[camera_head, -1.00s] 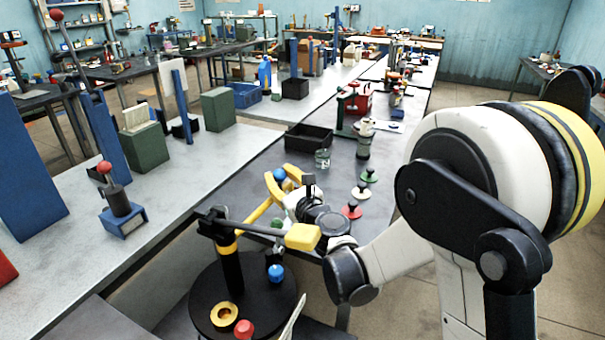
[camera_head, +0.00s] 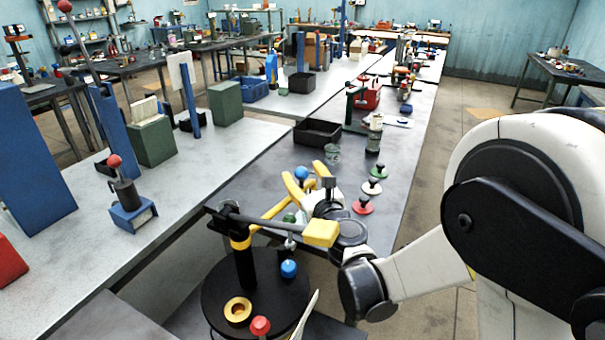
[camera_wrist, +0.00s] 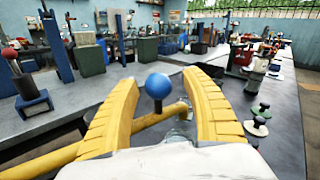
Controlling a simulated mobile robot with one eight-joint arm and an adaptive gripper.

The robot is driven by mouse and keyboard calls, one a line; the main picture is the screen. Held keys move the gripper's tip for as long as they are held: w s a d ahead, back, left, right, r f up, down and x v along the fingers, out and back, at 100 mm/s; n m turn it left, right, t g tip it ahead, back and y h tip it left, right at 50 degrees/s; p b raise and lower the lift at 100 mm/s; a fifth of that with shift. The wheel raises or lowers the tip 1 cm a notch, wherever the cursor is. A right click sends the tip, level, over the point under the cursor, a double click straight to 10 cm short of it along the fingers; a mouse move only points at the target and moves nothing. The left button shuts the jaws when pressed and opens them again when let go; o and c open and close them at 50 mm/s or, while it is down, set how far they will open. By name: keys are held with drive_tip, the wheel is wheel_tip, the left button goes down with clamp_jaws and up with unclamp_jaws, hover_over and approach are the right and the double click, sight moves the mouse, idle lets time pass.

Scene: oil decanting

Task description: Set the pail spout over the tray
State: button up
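My gripper (camera_head: 302,174) has yellow fingers that stand apart, pointing toward the dark table. The wrist view shows it (camera_wrist: 161,82) open, with a clear gap on each side of a blue ball (camera_wrist: 158,86) framed between the fingers. I cannot tell how far beyond them the ball is. A black open tray (camera_head: 317,133) lies on the table beyond my gripper, with nothing visible in it. I cannot make out a pail with a spout for certain. A grey can (camera_head: 374,142) stands right of the tray, and a clear jar (camera_head: 332,153) stands in front of it.
Red, white and green knobs (camera_head: 363,205) lie along the table's right side. A round black stand (camera_head: 255,300) with a post and yellow-ended lever (camera_head: 320,233) is close in front. The light bench (camera_head: 190,180) at left holds blue and green blocks. The aisle is right.

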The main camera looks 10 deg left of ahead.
drive_tip(key=v, duration=1.2)
idle(0.3)
